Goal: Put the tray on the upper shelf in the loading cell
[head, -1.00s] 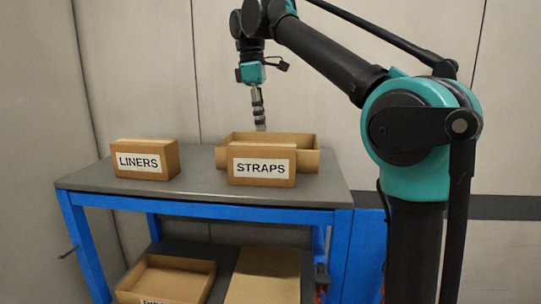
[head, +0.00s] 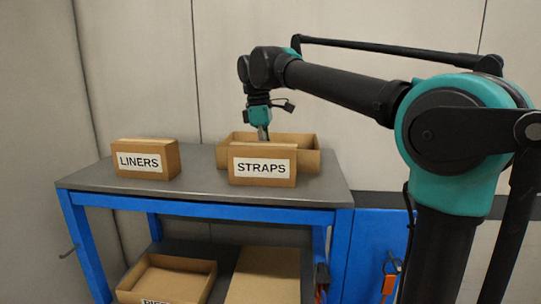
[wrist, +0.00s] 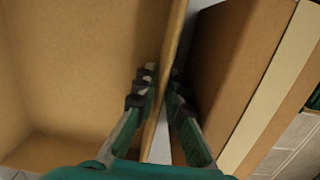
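An open cardboard tray (head: 308,160) stands on the grey table top, behind the STRAPS box, which hides most of its front. My gripper (head: 264,134) points down at the tray's near side in the head view. In the wrist view my gripper (wrist: 163,80) has one finger on each side of the tray's upright wall (wrist: 168,62). The left finger is inside the tray, and the right finger is between the wall and the STRAPS box. The fingers are apart and I see no firm grip. The fingertips are hidden in the head view.
The STRAPS box (head: 262,180) stands close in front of the tray. The LINERS box (head: 145,172) stands at the left on the table (head: 205,190). Below, a lower shelf holds another open tray (head: 200,268) and a brown cardboard box (head: 265,280). A wall is behind.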

